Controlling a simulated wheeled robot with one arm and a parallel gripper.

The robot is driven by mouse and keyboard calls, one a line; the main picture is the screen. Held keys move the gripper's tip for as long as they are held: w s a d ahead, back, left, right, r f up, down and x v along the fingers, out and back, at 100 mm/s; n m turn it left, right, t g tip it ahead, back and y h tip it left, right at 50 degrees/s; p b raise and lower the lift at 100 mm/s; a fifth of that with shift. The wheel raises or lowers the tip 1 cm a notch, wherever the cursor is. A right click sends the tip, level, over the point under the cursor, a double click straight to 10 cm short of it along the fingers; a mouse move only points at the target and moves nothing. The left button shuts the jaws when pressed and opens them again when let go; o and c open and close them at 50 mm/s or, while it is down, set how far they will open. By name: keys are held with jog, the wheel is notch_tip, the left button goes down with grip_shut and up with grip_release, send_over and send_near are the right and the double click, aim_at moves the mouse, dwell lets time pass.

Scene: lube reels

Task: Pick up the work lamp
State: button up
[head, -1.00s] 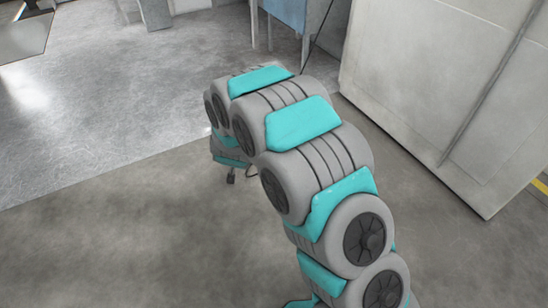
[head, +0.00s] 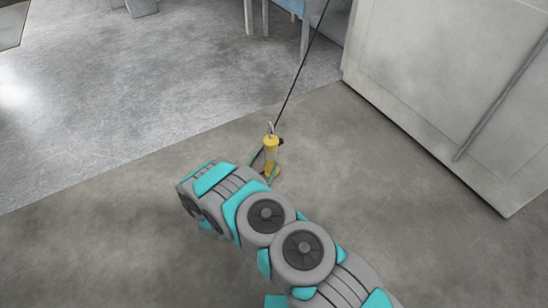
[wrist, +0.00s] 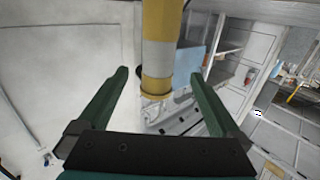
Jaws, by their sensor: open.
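The work lamp (head: 272,145) is yellow at both ends with a pale middle and a hook on top. In the head view it hangs or stands nearly upright just beyond my arm's end, with a dark cord running up from it. In the wrist view the lamp (wrist: 162,50) comes down from the top edge, between the lines of my two green fingers. My gripper (wrist: 160,75) is open, with a gap on each side of the lamp. Whether the lamp is fully between the fingertips or just beyond them is unclear. My arm hides part of the gripper in the head view.
A large pale cabinet (head: 440,90) stands at the right. Blue-grey furniture legs (head: 265,18) stand at the back. The concrete floor (head: 110,130) to the left is clear. The dark cord (head: 303,62) slants up behind the lamp.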

aim_at(269, 154)
jog(key=shift+x, duration=0.95)
jog(key=shift+r+b+x, duration=0.15)
jog(key=shift+b+x, duration=0.1)
jog(key=shift+x, duration=1.25)
jog(key=shift+r+b+x, duration=0.15)
jog(key=shift+b+x, duration=0.1)
jog(key=shift+x, duration=1.25)
jog(key=shift+s+d, duration=0.1)
jog(key=shift+d, duration=0.05)
jog(key=shift+c, duration=0.2)
grip_shut()
